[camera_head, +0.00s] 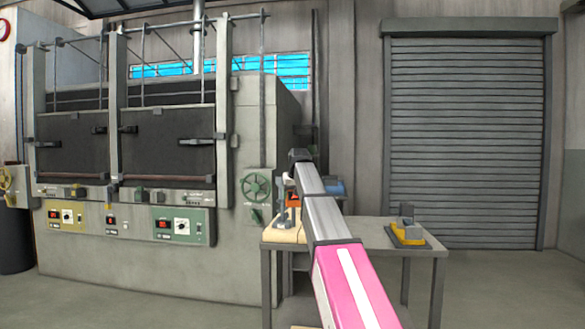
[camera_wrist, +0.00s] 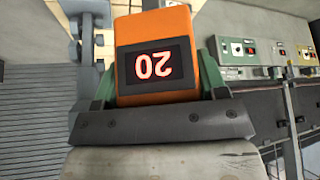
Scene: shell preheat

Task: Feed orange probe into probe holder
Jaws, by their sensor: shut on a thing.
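The orange probe (camera_wrist: 155,30) fills the upper middle of the wrist view. Its dark display shows a red "20", upside down in the picture. My gripper (camera_wrist: 158,80) is shut on it, with a green finger on each side. In the head view a small part of the orange probe (camera_head: 292,199) shows left of my forearm, above the bench. A pale wooden base with an upright metal part (camera_head: 284,234) stands there on the bench. I cannot tell whether this is the probe holder. The probe's tip is hidden.
The grey bench (camera_head: 375,234) carries a yellow and grey device (camera_head: 406,232) at its right. A large furnace (camera_head: 140,250) with dark doors and control panels stands at the left. A green handwheel (camera_head: 255,186) sits on its right side. A shutter (camera_head: 465,140) is behind.

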